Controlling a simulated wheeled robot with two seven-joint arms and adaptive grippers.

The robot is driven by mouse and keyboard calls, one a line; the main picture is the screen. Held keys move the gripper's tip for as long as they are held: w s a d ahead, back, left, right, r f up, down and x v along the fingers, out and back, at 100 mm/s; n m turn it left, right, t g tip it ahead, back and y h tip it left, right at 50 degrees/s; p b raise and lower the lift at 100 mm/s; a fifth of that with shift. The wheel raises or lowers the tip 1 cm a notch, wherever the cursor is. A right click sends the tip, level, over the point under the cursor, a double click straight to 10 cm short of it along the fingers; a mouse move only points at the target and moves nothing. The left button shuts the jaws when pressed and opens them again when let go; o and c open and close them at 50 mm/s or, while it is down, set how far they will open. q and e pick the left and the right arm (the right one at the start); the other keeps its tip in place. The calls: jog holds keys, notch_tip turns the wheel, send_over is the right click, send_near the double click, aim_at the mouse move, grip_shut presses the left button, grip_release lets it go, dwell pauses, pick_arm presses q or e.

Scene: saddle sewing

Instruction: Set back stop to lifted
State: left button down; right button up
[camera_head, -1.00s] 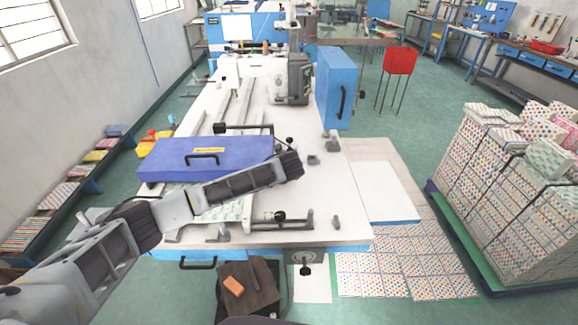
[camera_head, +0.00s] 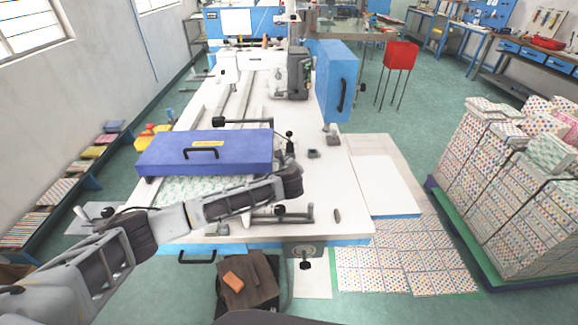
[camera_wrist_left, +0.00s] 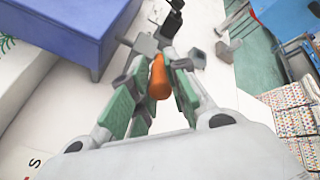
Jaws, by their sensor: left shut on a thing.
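In the wrist view, an orange rounded handle (camera_wrist_left: 158,80) sits between the green-padded fingers of my left gripper (camera_wrist_left: 160,72), which is shut on it. In the head view, my left gripper (camera_head: 290,172) is beside the right end of the blue cover (camera_head: 225,160), above the white table. A thin upright lever with a black knob (camera_head: 289,135) stands just behind the gripper. A bar with a black end knob (camera_head: 218,121) lies behind the cover. I cannot tell which part is the back stop; the gripper hides what is under it. My right gripper is out of view.
A rail with a black knob (camera_head: 280,210) lies near the table's front edge. A small grey block (camera_head: 313,153) is to the right of the gripper. A tall blue box (camera_head: 335,75) stands farther back.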

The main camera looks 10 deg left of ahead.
pick_arm(q)
jog(key=shift+s+f, duration=0.1)
jog(key=shift+f, duration=0.15)
jog(key=c, duration=1.4)
grip_release()
jog(key=shift+o, duration=0.4)
jog(key=shift+r, duration=0.1)
jog(key=shift+r, duration=0.15)
jog(key=v, duration=1.1)
jog(key=shift+s+r, duration=0.15)
jog(key=shift+s, duration=0.2)
jog(key=shift+d, duration=0.1)
